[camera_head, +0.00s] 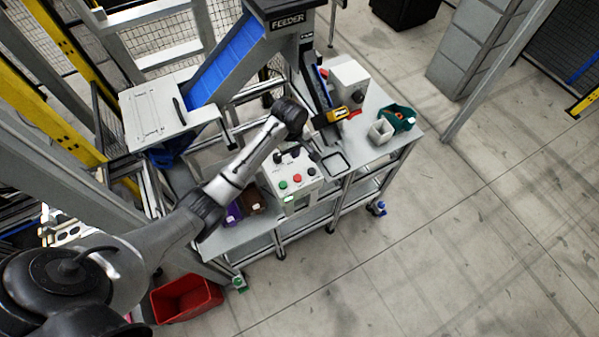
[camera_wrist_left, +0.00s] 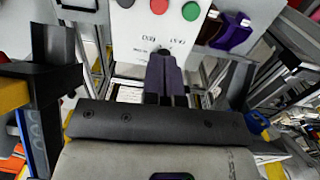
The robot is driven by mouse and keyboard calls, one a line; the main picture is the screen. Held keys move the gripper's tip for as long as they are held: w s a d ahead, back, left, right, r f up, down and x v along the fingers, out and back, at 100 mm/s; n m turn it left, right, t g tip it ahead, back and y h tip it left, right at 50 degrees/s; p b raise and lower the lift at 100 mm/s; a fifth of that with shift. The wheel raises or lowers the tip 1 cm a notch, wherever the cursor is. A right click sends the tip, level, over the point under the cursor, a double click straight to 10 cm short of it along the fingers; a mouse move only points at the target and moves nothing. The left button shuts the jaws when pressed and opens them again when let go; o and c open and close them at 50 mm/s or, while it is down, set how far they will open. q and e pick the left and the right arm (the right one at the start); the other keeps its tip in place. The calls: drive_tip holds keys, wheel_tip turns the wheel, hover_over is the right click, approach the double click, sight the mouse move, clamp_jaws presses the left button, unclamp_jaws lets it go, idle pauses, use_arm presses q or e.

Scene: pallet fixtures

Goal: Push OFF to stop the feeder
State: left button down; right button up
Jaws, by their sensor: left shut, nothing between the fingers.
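A white control box (camera_head: 290,181) stands on the bench in the head view, with a green button (camera_head: 283,185), a red button (camera_head: 297,177) and a black knob (camera_head: 311,171) on its sloped face. The left wrist view shows the same white panel (camera_wrist_left: 140,32) upside down, with the red button (camera_wrist_left: 155,4) cut by the top edge and the green button (camera_wrist_left: 190,11) beside it. The lettering is too small to read surely. My left gripper (camera_head: 287,156) is shut and empty, just behind the buttons; its fingertips (camera_wrist_left: 165,58) show against the panel, apart from the red button. My right gripper is out of view.
The feeder (camera_head: 289,20) with its blue belt (camera_head: 228,62) stands behind. A yellow tool (camera_head: 336,114), a pale cup (camera_head: 381,131) and a green bin (camera_head: 400,117) are right of the box. A purple bin (camera_head: 233,212) is left. A red crate (camera_head: 186,298) is on the floor.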

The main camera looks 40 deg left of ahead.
sight(297, 177)
use_arm(q)
drive_tip(key=shift+f, duration=0.1)
drive_tip(key=f, duration=1.3)
drive_tip(key=shift+w+d+f+p, duration=0.15)
drive_tip(key=shift+d+f+p, duration=0.15)
drive_tip(key=shift+d+f, duration=0.1)
